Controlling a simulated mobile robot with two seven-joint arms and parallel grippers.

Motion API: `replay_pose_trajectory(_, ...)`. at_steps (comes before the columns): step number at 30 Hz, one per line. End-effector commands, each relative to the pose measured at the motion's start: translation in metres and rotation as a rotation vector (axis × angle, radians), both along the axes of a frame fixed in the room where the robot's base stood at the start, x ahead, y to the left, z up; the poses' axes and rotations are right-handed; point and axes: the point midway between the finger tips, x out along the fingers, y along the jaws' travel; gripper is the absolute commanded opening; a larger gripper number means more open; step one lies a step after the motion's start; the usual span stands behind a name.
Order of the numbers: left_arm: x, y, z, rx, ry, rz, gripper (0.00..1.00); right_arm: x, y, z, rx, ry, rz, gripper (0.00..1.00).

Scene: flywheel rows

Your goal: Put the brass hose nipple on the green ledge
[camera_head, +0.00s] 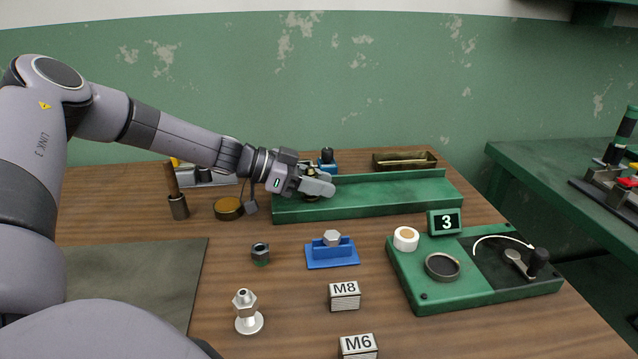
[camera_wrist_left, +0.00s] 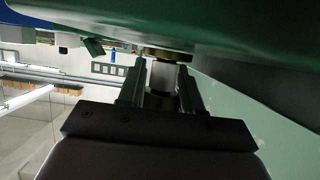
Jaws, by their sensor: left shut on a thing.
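The green ledge (camera_head: 400,194) is a long shallow shelf with a raised back edge, at the back middle of the bench. My left gripper (camera_head: 318,187) is over its left part, shut on the brass hose nipple (camera_head: 312,198). The nipple is mostly hidden by the fingers; bits of brass show above and below them. In the left wrist view the two fingers (camera_wrist_left: 161,85) grip the pale middle of the nipple (camera_wrist_left: 162,75), with its brass flange close against the green surface (camera_wrist_left: 230,30). I cannot tell whether it touches. My right gripper is not in view.
A blue fitting (camera_head: 327,161) and a brass tray (camera_head: 404,160) stand behind the ledge. A brass disc (camera_head: 228,208) lies to its left. In front are a blue holder (camera_head: 332,257), a dark nut (camera_head: 260,254), and a green fixture (camera_head: 470,292) marked 3.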

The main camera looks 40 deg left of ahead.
Motion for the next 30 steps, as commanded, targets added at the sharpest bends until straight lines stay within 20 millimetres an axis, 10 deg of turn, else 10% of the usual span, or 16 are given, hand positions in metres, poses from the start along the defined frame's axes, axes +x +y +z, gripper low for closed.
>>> replay_pose_trajectory(5, 0.000, 0.000, -0.004, -0.001, -0.001, 0.000, 0.00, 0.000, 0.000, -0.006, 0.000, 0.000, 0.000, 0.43)
replay_pose_trajectory(6, 0.000, 0.000, -0.003, 0.000, 0.001, -0.001, 0.44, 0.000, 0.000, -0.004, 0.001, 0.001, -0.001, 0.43)
replay_pose_trajectory(8, 0.000, 0.000, -0.003, 0.000, 0.001, -0.001, 0.60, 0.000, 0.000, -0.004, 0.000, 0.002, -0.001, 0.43)
replay_pose_trajectory(30, -0.028, 0.026, 0.023, -0.001, 0.000, 0.003, 0.60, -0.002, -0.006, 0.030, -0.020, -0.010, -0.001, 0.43)
